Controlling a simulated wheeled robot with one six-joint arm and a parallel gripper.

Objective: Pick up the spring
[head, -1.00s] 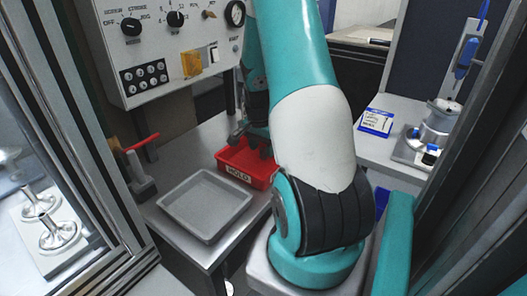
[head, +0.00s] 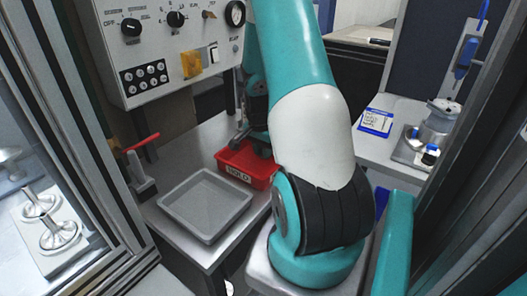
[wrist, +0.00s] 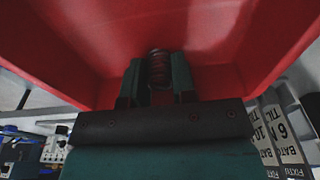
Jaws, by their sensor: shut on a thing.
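The spring (wrist: 159,68) is a dark coil that shows in the wrist view, between the two fingers of my gripper (wrist: 157,78). My gripper is shut on it, with a finger on each side. Around it are the red floor and walls of the bin labelled HOLD (head: 235,169). In the head view my gripper (head: 252,148) is over the red bin, and the spring is hidden there.
An empty grey tray (head: 205,233) lies on the metal table left of the bin. A red-handled clamp (head: 142,170) stands at the table's left edge. A control panel (head: 155,75) hangs above. A side bench with a blue-edged card (head: 376,122) and a metal fixture (head: 437,125) is at right.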

